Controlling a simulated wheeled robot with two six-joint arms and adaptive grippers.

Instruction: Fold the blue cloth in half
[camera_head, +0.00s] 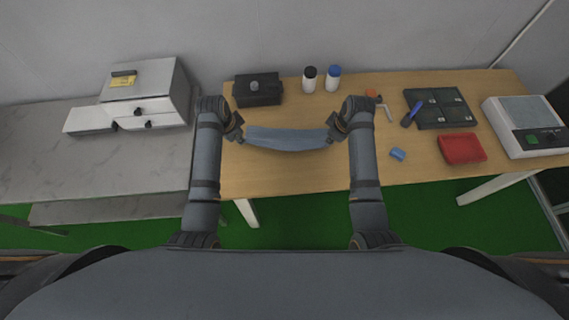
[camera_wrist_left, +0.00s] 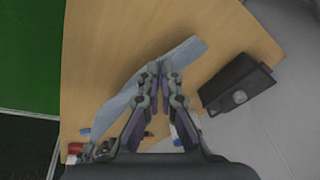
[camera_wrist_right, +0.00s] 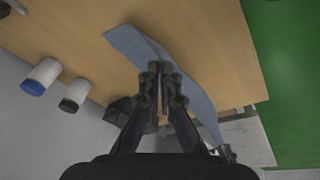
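The blue cloth (camera_head: 287,138) hangs between my two grippers in the head view, above the wooden table, sagging a little in the middle. My left gripper (camera_head: 238,131) is shut on its left end, and my right gripper (camera_head: 335,132) is shut on its right end. In the left wrist view the cloth (camera_wrist_left: 120,104) runs past the closed fingertips (camera_wrist_left: 160,68). In the right wrist view the cloth (camera_wrist_right: 198,98) passes the closed fingertips (camera_wrist_right: 160,68), with a short flap beyond them. How much of the cloth touches the table is unclear.
A black box (camera_head: 258,92) and two bottles, black-capped (camera_head: 309,80) and blue-capped (camera_head: 333,80), stand behind the cloth. A blue block (camera_head: 397,154), red tray (camera_head: 461,148), dark panels (camera_head: 438,108) and a scale (camera_head: 525,124) lie to the right. The wooden table (camera_head: 300,174) is bare in front.

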